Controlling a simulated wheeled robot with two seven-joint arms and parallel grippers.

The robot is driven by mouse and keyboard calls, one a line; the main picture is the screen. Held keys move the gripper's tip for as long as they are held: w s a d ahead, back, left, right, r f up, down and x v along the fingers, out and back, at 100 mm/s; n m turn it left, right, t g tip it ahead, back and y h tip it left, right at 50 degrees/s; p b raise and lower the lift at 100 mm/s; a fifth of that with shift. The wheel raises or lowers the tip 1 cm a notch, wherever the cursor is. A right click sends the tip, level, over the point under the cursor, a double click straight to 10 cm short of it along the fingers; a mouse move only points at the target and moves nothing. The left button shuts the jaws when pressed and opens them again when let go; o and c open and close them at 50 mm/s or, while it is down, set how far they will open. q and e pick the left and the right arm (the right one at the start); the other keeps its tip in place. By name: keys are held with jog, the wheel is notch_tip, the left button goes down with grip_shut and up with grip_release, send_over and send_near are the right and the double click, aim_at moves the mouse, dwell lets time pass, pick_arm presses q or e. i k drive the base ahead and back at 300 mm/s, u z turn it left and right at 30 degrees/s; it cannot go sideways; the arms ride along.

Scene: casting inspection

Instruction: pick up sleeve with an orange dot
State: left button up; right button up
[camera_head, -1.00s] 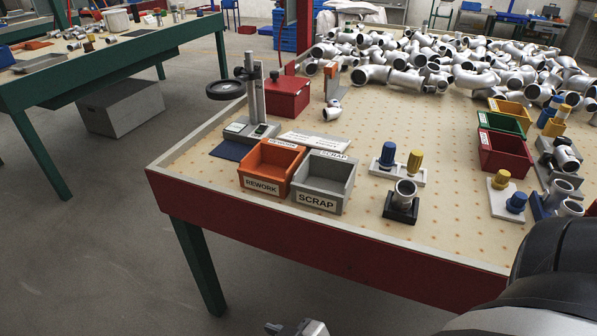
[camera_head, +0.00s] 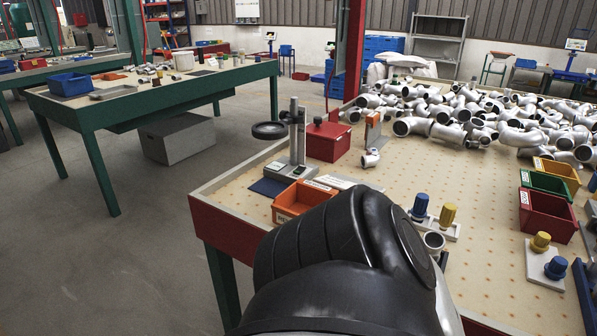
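No orange dot can be made out on any part. A small silver fitting (camera_head: 370,158) lies in front of an orange-and-grey stand. A large heap of silver pipe elbows and fittings (camera_head: 480,118) covers the back of the table. I cannot tell which of these is the sleeve. A big black link of my arm fills the bottom middle.
An orange bin (camera_head: 300,201) is partly behind my arm; the grey scrap bin is hidden. A magnifier stand (camera_head: 296,135) and red box (camera_head: 328,141) stand behind. Green (camera_head: 545,183) and red (camera_head: 547,214) bins and blue and yellow plugs are at right. The table's middle is bare.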

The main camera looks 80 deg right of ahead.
aim_at(434, 241)
jog(key=k, duration=1.2)
jog(key=z, duration=0.4)
